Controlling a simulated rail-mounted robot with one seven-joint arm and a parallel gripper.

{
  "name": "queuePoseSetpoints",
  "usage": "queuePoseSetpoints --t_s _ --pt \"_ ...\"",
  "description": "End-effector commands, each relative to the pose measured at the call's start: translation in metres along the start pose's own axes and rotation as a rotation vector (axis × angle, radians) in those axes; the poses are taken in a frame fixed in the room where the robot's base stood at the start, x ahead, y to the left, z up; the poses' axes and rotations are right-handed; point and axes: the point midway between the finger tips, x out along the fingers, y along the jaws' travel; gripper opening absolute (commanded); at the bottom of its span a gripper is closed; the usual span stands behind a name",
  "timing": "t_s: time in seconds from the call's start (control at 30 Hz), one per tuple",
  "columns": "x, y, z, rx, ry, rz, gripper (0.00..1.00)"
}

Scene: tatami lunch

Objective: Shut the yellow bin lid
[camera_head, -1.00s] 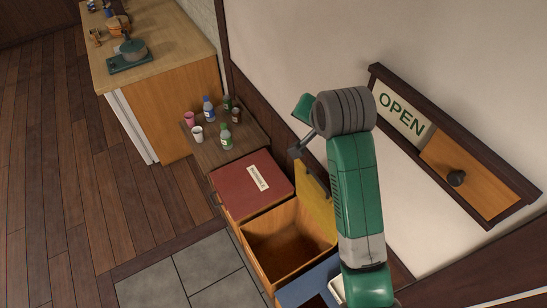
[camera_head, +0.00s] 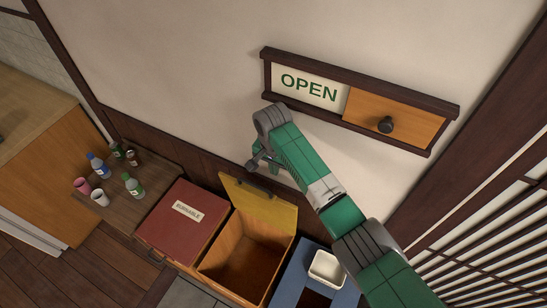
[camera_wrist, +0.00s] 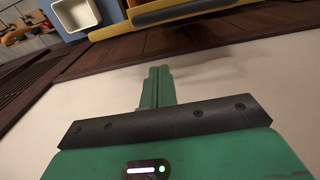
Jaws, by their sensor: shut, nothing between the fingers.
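The yellow bin lid (camera_head: 262,202) stands open, tilted up on the wall side of its wooden bin (camera_head: 232,268), whose inside shows empty. Its long edge also crosses the top of the wrist view (camera_wrist: 190,12). My gripper (camera_head: 252,164) is just above the lid's upper edge, close to the wall, partly hidden by my own arm. In the wrist view my green gripper fingers (camera_wrist: 157,86) are shut with nothing between them and point toward the lid. I see a gap between fingers and lid there.
A red-lidded "BURNABLE" bin (camera_head: 183,222) is left of the open bin. A blue bin (camera_head: 288,275) with a white container (camera_head: 327,268) is right. A side table (camera_head: 140,205) holds bottles and cups.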

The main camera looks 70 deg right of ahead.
Motion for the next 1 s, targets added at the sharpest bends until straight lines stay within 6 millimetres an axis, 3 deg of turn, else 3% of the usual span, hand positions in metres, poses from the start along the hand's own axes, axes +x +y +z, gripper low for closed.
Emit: queuePoseSetpoints --t_s 0.13,0.3,0.77,0.87,1.0 --pt "0.006 0.001 0.022 -0.002 -0.002 -0.001 0.00" --pt "0.010 0.000 0.036 -0.001 0.000 -0.001 0.00" --pt "0.010 -0.001 0.042 -0.001 0.005 -0.002 0.00" --pt "0.009 0.000 0.052 -0.003 0.024 -0.001 0.00" --pt "0.009 0.000 0.079 -0.005 0.085 -0.001 0.00"
